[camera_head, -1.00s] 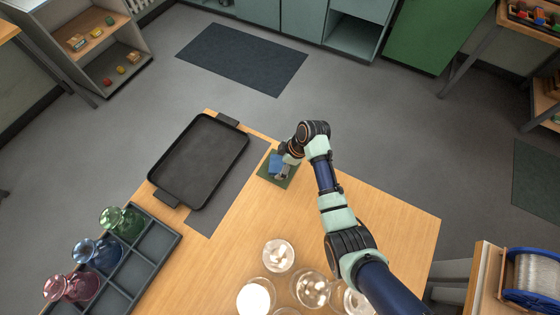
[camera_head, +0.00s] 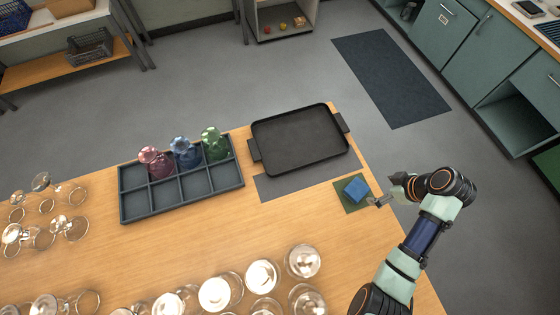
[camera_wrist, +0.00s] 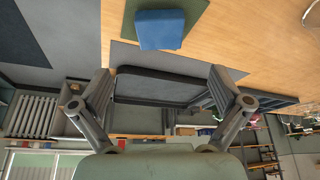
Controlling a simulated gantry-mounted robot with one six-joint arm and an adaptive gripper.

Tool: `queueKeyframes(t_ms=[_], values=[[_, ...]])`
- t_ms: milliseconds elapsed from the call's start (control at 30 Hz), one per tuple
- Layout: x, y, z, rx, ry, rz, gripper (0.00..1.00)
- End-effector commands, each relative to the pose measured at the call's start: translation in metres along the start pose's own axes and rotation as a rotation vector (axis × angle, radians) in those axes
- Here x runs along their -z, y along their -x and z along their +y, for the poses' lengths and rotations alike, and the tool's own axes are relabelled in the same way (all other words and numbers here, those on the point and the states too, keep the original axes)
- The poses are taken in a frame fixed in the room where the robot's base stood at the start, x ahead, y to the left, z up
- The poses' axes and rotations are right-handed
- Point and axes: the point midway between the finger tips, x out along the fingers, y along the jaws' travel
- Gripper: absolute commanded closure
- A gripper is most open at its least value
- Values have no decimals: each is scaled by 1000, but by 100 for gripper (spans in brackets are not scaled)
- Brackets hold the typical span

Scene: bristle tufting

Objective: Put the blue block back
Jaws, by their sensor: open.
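The blue block (camera_head: 355,189) sits on a small green mat (camera_head: 350,206) near the right end of the wooden table. The block also shows at the top of the wrist view (camera_wrist: 160,29), on the green mat (camera_wrist: 195,8). My gripper (camera_head: 374,202) is just right of the block, close to it and apart from it as far as I can tell. In the wrist view my gripper (camera_wrist: 162,82) has its two fingers spread wide with nothing between them.
A black tray (camera_head: 256,152) lies on a grey mat (camera_head: 275,189) left of the block. A compartment rack (camera_head: 136,208) holds pink, blue and green flasks. Several glass vessels (camera_head: 214,293) crowd the table's front. Bare wood (camera_head: 240,235) lies between.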

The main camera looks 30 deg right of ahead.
Motion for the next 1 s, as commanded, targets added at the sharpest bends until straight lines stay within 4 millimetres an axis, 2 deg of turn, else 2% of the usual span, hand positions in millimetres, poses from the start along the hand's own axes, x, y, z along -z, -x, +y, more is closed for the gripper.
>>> queueKeyframes(t_ms=[67, 133, 167, 267, 300, 367, 400, 467, 500, 533, 600, 700, 800, 1000], values=[[2, 0, -1, -2, 1, 0, 0], [18, -3, -6, -19, 6, -1, 0], [30, -4, -12, -32, 7, -1, 0], [97, -8, -46, -116, 13, 23, 0], [132, -7, -69, -160, 12, 54, 0], [182, 0, -113, -220, 2, 128, 0], [212, 8, -146, -249, -10, 192, 0], [249, 26, -198, -270, -32, 304, 0], [268, 40, -231, -270, -50, 381, 0], [278, 51, -255, -263, -65, 437, 0], [294, 76, -301, -235, -98, 551, 0], [303, 104, -342, -187, -138, 659, 0], [305, 115, -356, -163, -159, 702, 0], [306, 116, -357, -161, -164, 706, 0]])
